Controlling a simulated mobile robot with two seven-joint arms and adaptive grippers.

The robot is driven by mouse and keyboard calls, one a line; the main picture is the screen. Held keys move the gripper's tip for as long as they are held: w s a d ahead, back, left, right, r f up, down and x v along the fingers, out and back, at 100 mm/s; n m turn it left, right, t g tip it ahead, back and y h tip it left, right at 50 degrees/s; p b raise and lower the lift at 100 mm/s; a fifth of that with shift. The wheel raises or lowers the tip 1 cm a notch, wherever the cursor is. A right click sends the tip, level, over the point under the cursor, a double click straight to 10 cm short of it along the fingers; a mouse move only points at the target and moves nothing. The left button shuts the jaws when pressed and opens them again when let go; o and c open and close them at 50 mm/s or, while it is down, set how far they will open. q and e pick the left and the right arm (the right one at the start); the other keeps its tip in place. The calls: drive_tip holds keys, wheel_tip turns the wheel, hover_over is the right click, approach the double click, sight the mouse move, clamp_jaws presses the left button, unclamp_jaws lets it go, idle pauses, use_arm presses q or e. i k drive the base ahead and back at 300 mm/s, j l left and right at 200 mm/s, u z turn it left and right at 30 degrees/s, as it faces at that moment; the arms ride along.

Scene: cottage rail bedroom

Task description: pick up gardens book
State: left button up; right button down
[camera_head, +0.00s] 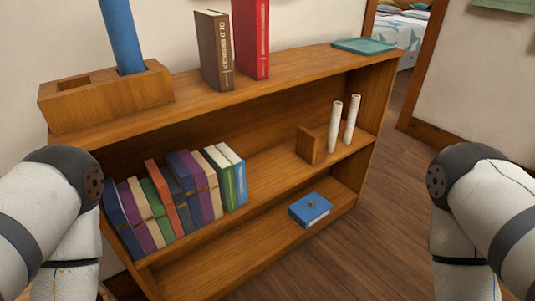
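Several upright books stand in a row on the middle shelf of the wooden bookcase (290,78), including a green book (156,207) and a white-and-green book (221,177). A brown book (216,50), its spine seeming to read "Old Bridges", and a tall red book (251,38) stand upright on the top. I cannot tell which book is the gardens book; most titles are too small to read. Parts of both my arms show at the sides, but neither gripper is in view.
A teal tray (364,46) lies at the top right. Two white rolls (335,127) stand beside a wooden bookend (307,146). The floor (350,255) in front right is clear.

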sight(250, 18)
drive_tip(key=i+l+u, duration=0.3)
drive_tip(key=l+u, duration=0.15)
drive_tip(key=l, duration=0.4)
drive_tip(key=i+l+u, duration=0.15)
drive_tip(key=l+u, duration=0.25)
drive_tip(key=l, duration=0.45)
drive_tip(key=l+u, duration=0.45)
drive_tip(key=l, duration=0.45)
